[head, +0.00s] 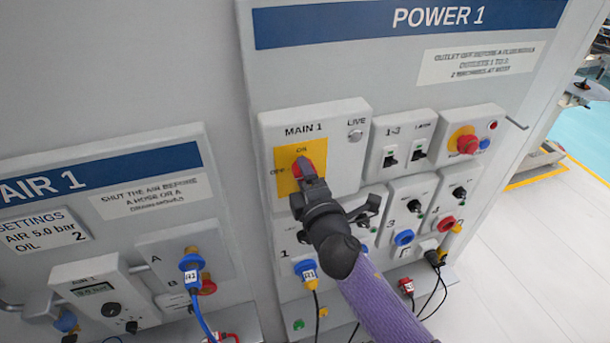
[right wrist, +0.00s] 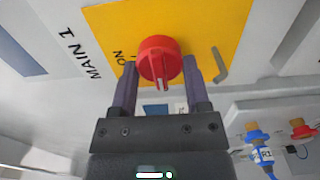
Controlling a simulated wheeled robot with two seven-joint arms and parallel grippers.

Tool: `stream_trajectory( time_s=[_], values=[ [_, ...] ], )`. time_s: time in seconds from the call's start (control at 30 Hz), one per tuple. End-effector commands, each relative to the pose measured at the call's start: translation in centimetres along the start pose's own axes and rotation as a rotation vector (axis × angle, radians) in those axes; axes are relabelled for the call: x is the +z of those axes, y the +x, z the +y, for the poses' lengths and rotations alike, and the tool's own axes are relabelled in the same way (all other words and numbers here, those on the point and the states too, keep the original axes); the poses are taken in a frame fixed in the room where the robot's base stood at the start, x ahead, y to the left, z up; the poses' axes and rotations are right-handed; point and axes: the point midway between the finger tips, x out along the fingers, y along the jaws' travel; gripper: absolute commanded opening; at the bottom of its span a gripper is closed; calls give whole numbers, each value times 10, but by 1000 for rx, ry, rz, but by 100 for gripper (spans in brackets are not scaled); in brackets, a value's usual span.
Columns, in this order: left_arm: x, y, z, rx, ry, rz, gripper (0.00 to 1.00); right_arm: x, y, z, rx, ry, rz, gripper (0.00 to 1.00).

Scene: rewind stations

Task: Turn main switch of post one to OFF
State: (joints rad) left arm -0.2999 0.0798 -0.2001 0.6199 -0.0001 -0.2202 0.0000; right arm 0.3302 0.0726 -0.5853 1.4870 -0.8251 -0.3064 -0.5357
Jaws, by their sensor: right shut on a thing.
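The main switch of post one is a red knob (head: 303,166) on a yellow plate (head: 284,160) under the label MAIN 1. ON is printed above the knob and OFF to its left. My right gripper (head: 307,182) is shut on the knob and partly covers it in the head view. In the right wrist view the round red knob (right wrist: 158,58) sits between the two fingers of my right gripper (right wrist: 160,82). Which mark the knob points at is hard to tell. My left gripper is not in view.
The LIVE lamp (head: 355,135) beside the switch looks pale. Breakers 1-3 (head: 391,156) and a red button on yellow (head: 466,142) are to the right. Outlets with plugs and cables are below. The AIR 1 panel (head: 100,200) is at the left. Open floor (head: 540,240) lies at the right.

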Motion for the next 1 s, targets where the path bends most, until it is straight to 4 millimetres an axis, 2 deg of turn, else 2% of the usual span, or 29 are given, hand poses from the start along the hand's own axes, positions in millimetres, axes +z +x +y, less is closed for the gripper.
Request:
stream_trajectory(
  time_s=[0.37,0.4,0.57,0.93,1.0],
  values=[
    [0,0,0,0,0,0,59,0,0,-1,-2,-7,0,1],
    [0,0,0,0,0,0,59,0,0,-1,-2,-7,0,62],
    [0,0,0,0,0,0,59,0,0,-1,-2,-6,0,96],
    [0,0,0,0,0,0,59,0,0,-2,-4,1,-1,96],
    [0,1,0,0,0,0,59,0,0,-2,-4,61,-1,96]
  ],
)
